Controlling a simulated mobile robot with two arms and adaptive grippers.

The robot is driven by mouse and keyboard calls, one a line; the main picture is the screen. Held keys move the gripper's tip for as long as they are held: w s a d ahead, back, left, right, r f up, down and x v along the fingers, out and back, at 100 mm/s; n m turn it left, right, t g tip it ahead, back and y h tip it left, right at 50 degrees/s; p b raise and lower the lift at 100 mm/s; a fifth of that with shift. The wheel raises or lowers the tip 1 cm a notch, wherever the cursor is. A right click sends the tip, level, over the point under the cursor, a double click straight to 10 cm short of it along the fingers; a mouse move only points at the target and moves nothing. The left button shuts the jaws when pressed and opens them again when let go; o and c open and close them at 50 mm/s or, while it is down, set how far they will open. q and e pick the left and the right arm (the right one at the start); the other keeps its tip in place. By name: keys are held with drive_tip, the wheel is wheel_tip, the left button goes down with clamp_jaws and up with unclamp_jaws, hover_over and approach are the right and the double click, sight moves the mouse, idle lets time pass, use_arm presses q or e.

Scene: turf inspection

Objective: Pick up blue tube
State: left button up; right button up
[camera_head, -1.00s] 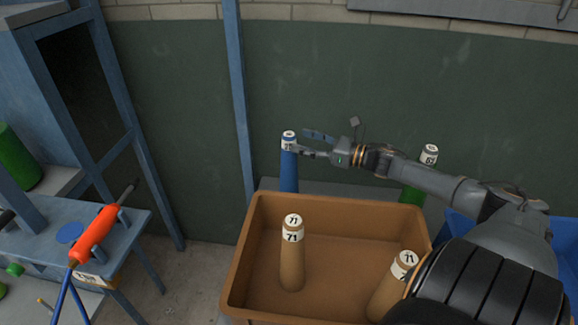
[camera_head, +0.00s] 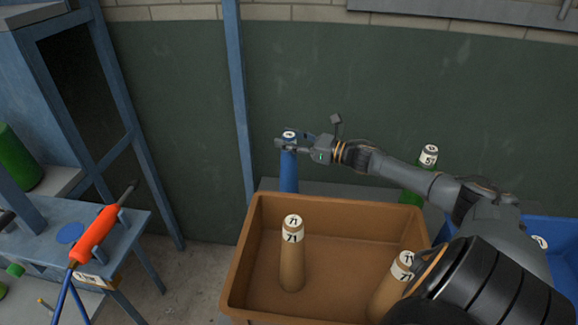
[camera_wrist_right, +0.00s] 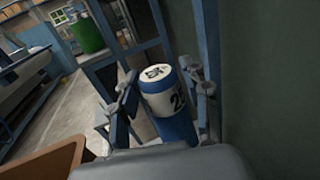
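The blue tube (camera_head: 288,172) stands upright behind the brown crate, with a white numbered band and cap at its top. My right gripper (camera_head: 288,142) reaches in from the right, level with the tube's top. In the right wrist view the blue tube (camera_wrist_right: 172,105) sits between the two fingers of the right gripper (camera_wrist_right: 166,110). The fingers are open, one on each side, with narrow gaps beside the tube's top. The tube's lower part is hidden behind the crate. My left gripper is not in view.
The brown crate (camera_head: 255,245) holds two tan tubes (camera_head: 292,255) (camera_head: 390,290). A green tube (camera_head: 416,185) stands behind my right arm. A blue crate (camera_head: 555,235) is at right. An orange object (camera_head: 96,236) lies on the blue table at left. A dark green wall (camera_head: 350,90) is behind.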

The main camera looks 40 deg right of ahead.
clamp_jaws()
